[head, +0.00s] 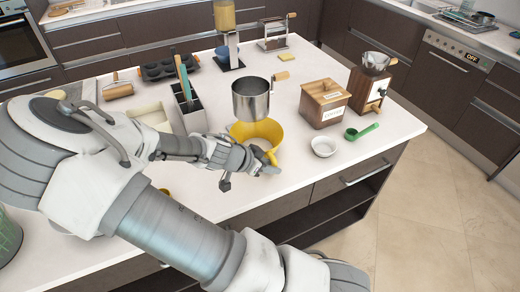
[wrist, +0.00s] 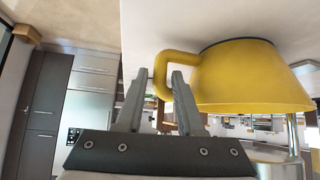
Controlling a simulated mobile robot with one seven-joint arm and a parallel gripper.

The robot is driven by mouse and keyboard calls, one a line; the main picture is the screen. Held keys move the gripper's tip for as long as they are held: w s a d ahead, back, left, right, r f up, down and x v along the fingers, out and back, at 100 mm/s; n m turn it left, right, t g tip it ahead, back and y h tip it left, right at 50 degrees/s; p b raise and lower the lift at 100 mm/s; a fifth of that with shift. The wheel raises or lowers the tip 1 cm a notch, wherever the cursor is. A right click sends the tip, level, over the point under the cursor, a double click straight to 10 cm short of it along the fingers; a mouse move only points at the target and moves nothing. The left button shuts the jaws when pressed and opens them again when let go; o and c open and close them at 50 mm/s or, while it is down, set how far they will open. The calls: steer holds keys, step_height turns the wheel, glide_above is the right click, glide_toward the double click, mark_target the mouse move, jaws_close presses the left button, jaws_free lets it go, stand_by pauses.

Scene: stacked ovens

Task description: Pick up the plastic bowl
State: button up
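The plastic bowl (head: 257,134) is yellow with a side handle and stands on the white counter near its front edge. In the wrist view, which looks upside down, the bowl (wrist: 250,80) fills the right side and its looped handle (wrist: 163,64) points left. My gripper (head: 268,166) is at the bowl's front, on the handle side. In the wrist view my gripper (wrist: 155,82) is open, with the right finger overlapping the handle loop and the left finger apart from it. Whether a finger touches the handle is unclear.
A metal pot-like sifter (head: 250,101) stands just behind the bowl. A small white bowl (head: 324,146), a green scoop (head: 361,131), a wooden box (head: 323,104) and a grinder (head: 369,90) are to the right. A utensil holder (head: 188,108) stands left.

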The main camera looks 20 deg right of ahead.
steer(key=shift+x, duration=1.3)
steer(key=shift+c, duration=0.4)
jaws_close()
